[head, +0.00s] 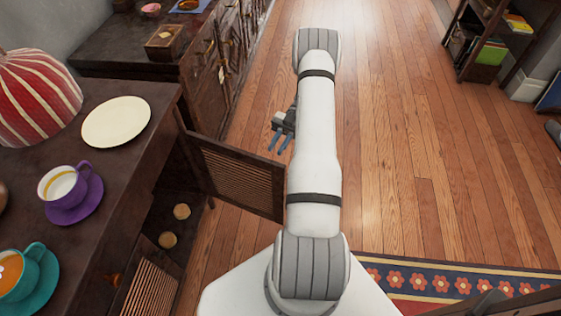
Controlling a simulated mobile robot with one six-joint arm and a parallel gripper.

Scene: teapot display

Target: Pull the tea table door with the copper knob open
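The dark wooden tea table (135,89) stands at the left. One slatted door (240,172) stands swung out from its front, over the floor. I cannot see a knob on this door; my arm covers part of its outer end. A second slatted door (152,290) is at the lower left, with a small copper-coloured knob (112,280) beside it; I cannot tell which door that knob belongs to. My gripper (278,143) is beyond the swung-out door, apart from it in the picture.
A white plate (116,121), a red striped dome (38,97), a purple cup (62,184) and a teal cup (16,270) stand on the table top. Small round things (181,211) sit inside the cabinet. A dark cabinet (205,60) is behind. Wooden floor (430,150) is clear at right.

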